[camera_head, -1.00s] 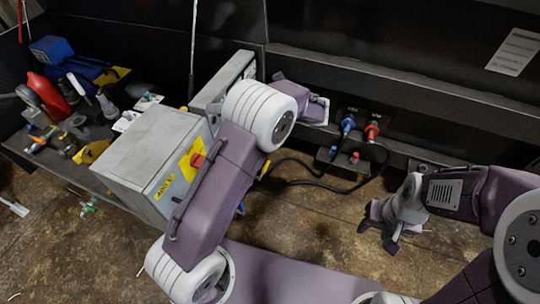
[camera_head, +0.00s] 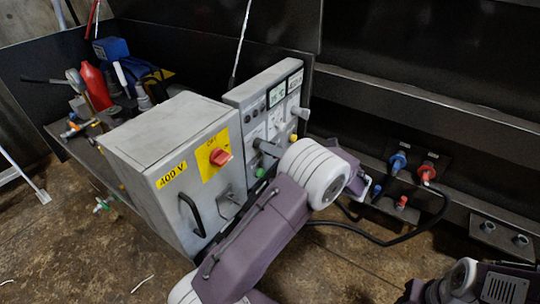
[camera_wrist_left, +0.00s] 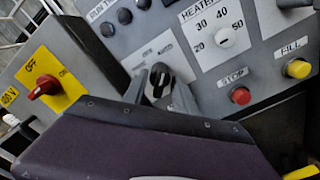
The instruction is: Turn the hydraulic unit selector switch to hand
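The grey hydraulic unit panel (camera_head: 262,92) stands behind the 400 V cabinet in the head view. A black selector switch (camera_wrist_left: 159,80) shows in the left wrist view, its handle roughly upright in that picture; its label is too blurred to read. My left gripper (camera_wrist_left: 160,92) has a grey fingertip on either side of the switch with small gaps; contact cannot be told. In the head view my white wrist joint hides most of that gripper. My right gripper (camera_head: 420,290) is at the lower right edge, partly cut off and away from the panel.
The cabinet (camera_head: 150,140) has a red OFF switch (camera_head: 220,157) and a black handle. The panel has a heater dial (camera_wrist_left: 224,38), red STOP button (camera_wrist_left: 240,96) and yellow FILL button (camera_wrist_left: 298,68) close by. Blue and red plugs (camera_head: 398,162) with a cable are at right.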

